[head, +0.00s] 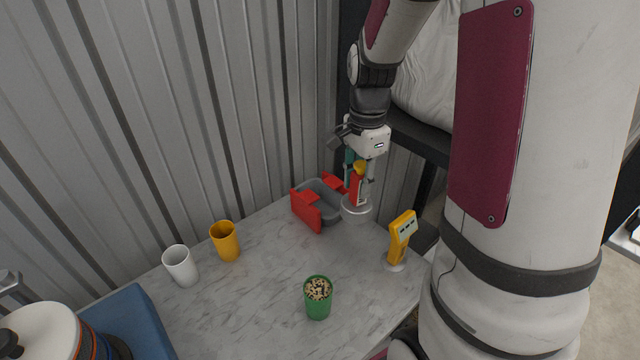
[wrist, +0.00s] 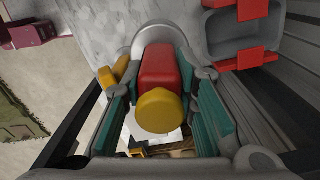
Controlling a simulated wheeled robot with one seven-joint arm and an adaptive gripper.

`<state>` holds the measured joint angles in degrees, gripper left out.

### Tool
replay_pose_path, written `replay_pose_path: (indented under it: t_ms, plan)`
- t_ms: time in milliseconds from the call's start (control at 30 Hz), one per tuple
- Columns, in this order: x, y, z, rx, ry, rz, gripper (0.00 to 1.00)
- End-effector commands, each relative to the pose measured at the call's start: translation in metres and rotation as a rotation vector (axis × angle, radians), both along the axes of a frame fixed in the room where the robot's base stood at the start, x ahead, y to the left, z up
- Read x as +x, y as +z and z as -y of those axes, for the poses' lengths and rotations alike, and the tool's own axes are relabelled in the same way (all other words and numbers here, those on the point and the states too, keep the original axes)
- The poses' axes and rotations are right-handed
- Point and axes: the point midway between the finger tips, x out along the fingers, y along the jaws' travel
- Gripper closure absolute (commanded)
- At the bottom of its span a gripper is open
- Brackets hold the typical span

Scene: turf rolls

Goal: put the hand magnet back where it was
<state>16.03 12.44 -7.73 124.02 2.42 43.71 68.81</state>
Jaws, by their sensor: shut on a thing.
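The hand magnet has a red body (head: 355,189), a yellow knob and a pale grey disc at its lower end (head: 356,210). My gripper (head: 358,180) is shut on it and holds it upright, disc down, at the back right of the marble table, just right of a grey tub. Whether the disc touches the table I cannot tell. In the wrist view the red body (wrist: 160,66) and yellow knob (wrist: 158,111) sit between the teal pads of my gripper (wrist: 160,95). The disc shows partly behind the red body.
The grey tub with red grips (head: 324,203) stands at the back. A yellow meter (head: 402,231) stands at the right edge. A green cup of small pieces (head: 318,299), an orange cup (head: 225,242) and a white cup (head: 181,266) stand on the marble table (head: 265,275). A ribbed wall is behind.

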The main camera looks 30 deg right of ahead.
Motion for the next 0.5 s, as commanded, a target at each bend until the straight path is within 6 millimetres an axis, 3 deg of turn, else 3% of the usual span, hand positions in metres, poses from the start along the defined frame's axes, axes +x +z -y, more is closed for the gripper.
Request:
replay_pose_path:
  t_ms: [167,500]
  plan:
    - [0.028,-0.003,0.000,-0.001,0.004,0.002,1.00]
    - [0.107,-0.010,0.000,-0.001,0.004,0.002,1.00]
